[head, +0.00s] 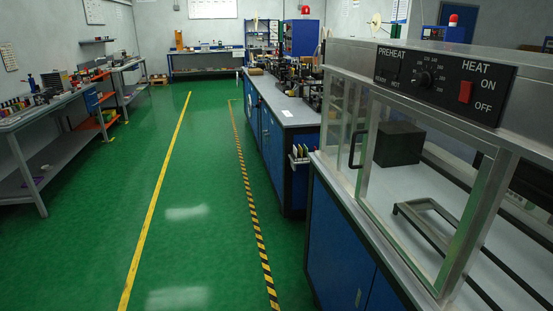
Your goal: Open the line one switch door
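No door marked as a line one switch door can be made out in the head view. A glass-fronted machine (500,55) with a steel frame stands close on the right. Its black panel carries PREHEAT and HEAT labels, a round dial (425,80) and a red ON/OFF switch (465,91). A dark handle (353,150) shows at its glass front. A small blue box (455,33) with a red beacon (453,19) is behind it; its front is too small to read. Neither of my grippers is in view.
Blue cabinets under a grey worktop (290,110) run along the right. A workbench (50,110) with tools lines the left wall. The green floor between them is clear, with a yellow line (157,200) and a striped line (247,190). A blue cabinet (302,38) stands at the back.

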